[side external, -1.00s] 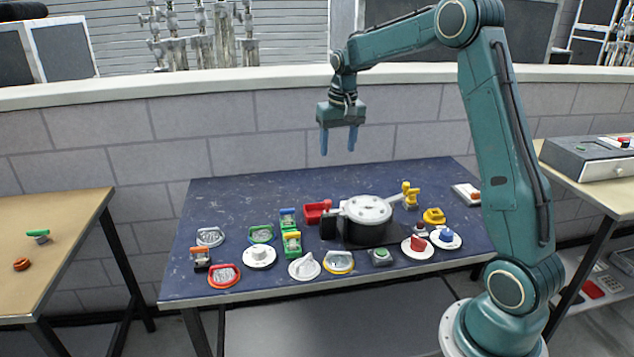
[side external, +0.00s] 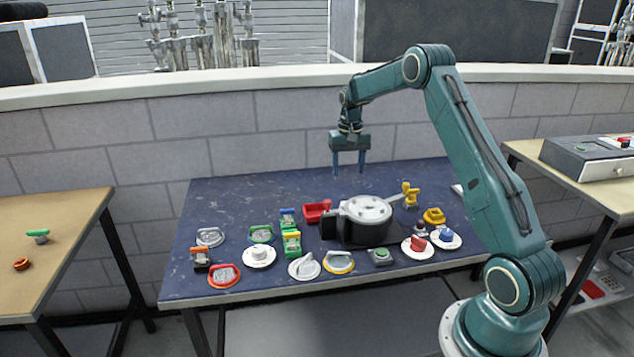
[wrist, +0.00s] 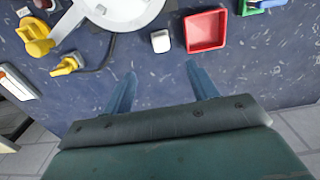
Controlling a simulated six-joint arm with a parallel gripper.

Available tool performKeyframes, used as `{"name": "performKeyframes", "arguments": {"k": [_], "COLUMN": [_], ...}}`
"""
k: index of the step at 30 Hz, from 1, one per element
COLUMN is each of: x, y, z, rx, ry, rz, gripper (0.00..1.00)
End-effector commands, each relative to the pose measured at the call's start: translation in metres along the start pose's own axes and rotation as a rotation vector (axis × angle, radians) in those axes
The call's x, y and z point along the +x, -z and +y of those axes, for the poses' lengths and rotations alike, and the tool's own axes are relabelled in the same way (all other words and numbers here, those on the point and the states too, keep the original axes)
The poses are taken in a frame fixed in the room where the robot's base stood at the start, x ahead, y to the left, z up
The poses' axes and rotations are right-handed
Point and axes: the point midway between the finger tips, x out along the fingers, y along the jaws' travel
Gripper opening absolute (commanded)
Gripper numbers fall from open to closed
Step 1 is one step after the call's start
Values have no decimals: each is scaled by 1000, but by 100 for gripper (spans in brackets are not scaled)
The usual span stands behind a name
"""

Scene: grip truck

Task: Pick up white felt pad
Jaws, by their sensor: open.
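In the wrist view a small white block-like piece with rounded corners, which looks like the white felt pad (wrist: 160,41), lies on the dark blue table between the red tray and the pot-like device. In the side view I cannot clearly make it out beside the device. My gripper (side external: 348,173) is open and empty, fingers pointing down, above the back part of the table. In the wrist view the fingers of my gripper (wrist: 161,74) are spread, and the pad shows just beyond their tips, roughly centred between them. The fingers do not touch it.
The red tray (wrist: 206,30) is close beside the pad, and the pot-like device (side external: 368,209) stands on the other side. Yellow controls (side external: 410,193) are further right. Several buttons and switches crowd the table's front. The back left of the table (side external: 240,195) is clear.

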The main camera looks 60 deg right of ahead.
Motion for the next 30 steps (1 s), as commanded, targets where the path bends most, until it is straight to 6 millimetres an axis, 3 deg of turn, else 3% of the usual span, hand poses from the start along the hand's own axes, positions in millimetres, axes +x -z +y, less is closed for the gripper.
{"name": "performKeyframes", "arguments": {"k": [15, 30], "x": [69, 85], "y": [-1, 0], "z": [0, -1], "rx": [-1, -1], "ry": [-1, -1], "rz": [-4, -3], "gripper": [58, 58]}}
